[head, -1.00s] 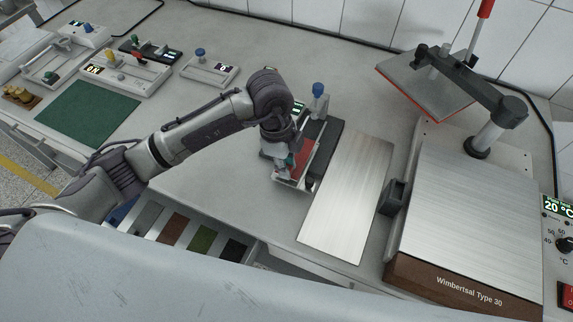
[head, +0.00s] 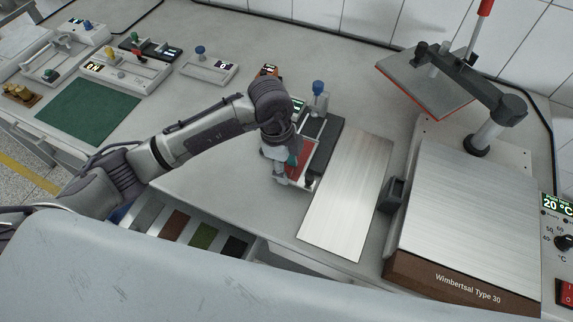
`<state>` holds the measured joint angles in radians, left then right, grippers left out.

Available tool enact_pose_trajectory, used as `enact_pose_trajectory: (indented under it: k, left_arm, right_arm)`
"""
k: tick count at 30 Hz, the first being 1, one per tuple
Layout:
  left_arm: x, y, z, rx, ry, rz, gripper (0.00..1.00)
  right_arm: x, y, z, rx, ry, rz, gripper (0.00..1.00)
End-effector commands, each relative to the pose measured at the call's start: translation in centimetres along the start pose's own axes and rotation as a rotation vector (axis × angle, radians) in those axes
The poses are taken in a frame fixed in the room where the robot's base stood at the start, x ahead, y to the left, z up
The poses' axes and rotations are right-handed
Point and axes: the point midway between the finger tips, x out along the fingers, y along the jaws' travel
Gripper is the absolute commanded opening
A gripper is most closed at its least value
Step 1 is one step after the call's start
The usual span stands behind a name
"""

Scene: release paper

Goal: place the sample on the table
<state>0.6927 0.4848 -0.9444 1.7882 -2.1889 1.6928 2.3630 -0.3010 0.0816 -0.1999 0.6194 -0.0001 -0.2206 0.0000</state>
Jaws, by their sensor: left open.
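My left gripper (head: 279,180) is open, low over the table (head: 215,185) at the left front side of a small dark device with a blue knob (head: 318,88). A red flat piece (head: 300,152), which may be the sample, lies on that device, partly hidden behind the gripper. I cannot tell whether the fingers touch it. My right gripper is not in the head view.
A bare metal plate (head: 348,195) lies right of the device. The heat press (head: 465,225) stands further right with its upper plate swung up. An open drawer with coloured strips (head: 205,236) is below the front edge. A green mat (head: 87,111) and several small devices are at left.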

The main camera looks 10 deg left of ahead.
Motion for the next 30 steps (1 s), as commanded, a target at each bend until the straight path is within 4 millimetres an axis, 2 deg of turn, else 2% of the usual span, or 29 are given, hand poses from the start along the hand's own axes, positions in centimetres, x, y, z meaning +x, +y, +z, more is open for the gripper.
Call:
enact_pose_trajectory:
  k: [5,12,18,24,30]
  left_arm:
    - [-1.9,-0.1,0.0,0.002,0.001,-0.005,0.45]
    - [-7.1,-0.1,0.0,0.001,0.0,-0.007,0.45]
    - [-10.6,-0.1,0.0,0.001,-0.001,-0.004,0.45]
    - [-12.1,0.0,0.0,0.0,0.0,-0.001,0.45]
    - [-12.3,0.0,0.0,0.0,0.001,0.0,0.45]
  right_arm:
    - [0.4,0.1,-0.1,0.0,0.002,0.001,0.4]
    - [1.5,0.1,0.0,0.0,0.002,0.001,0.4]
    - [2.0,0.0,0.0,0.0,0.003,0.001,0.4]
    - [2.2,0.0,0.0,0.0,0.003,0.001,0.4]
    - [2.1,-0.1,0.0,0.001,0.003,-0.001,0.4]
